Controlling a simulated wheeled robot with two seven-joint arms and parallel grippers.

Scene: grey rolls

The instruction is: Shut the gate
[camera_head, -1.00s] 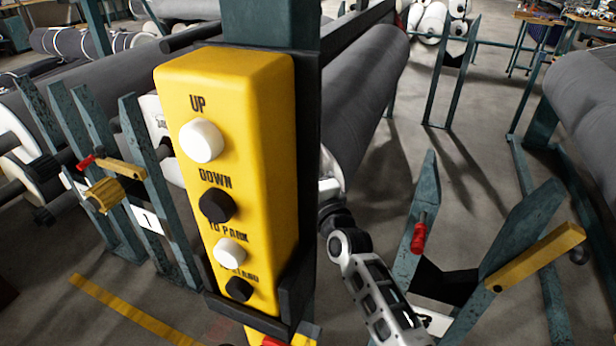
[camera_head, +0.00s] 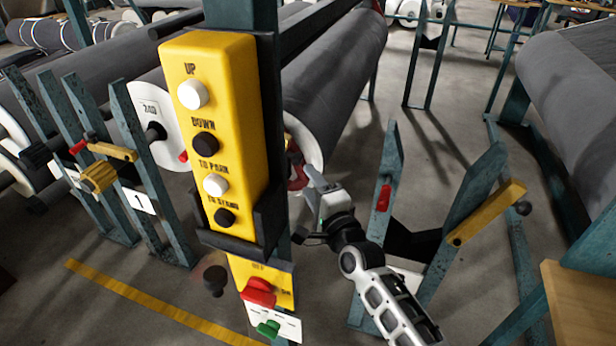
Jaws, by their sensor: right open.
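A yellow bar (camera_head: 488,212) is pivoted on the right-hand post of a teal stand (camera_head: 467,200) and slopes up and out to the right, away from the other post. That other post (camera_head: 384,170) carries a red handle (camera_head: 384,198). I take this bar to be the gate; it stands swung open. My right gripper (camera_head: 308,212) is open and appears empty, left of the red-handled post and apart from the bar. Its fingers are small and partly lost against the roll and the button box. My left gripper is not in view.
A yellow button box (camera_head: 222,130) on a column stands close in front, with a red button (camera_head: 259,291) below it. A grey roll (camera_head: 335,75) lies behind. Another stand at left has a yellow bar (camera_head: 112,152) across its posts. A wooden top (camera_head: 585,305) is at lower right.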

